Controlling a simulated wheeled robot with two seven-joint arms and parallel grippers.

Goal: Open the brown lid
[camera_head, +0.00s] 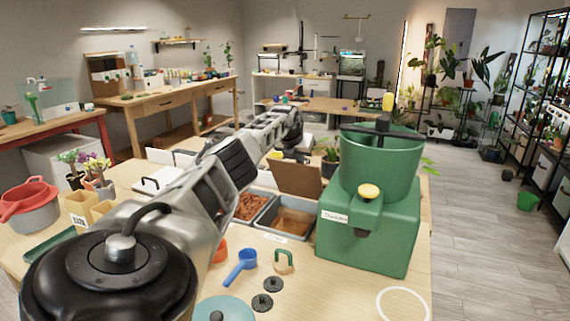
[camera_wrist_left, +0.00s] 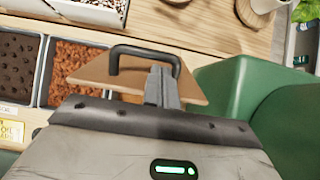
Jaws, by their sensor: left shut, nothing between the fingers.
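The brown lid (camera_head: 299,180) stands tilted up at the far side of the bins in the head view. In the left wrist view the lid (camera_wrist_left: 187,92) shows as a tan board with a black arched handle (camera_wrist_left: 146,51). My left gripper (camera_wrist_left: 161,84) is shut with nothing between its fingers. Its fingers lie in front of the lid, by the handle's right part; I cannot tell whether they touch it. The open bin (camera_head: 292,237) in front of the lid holds light brown material. My right gripper is not in view.
A green machine (camera_head: 368,229) with a tub stands close on the right of the lid. A bin of reddish bark (camera_head: 250,206) is on the left. A blue scoop (camera_head: 240,267) and a small green-handled tool (camera_head: 284,262) lie on the table in front.

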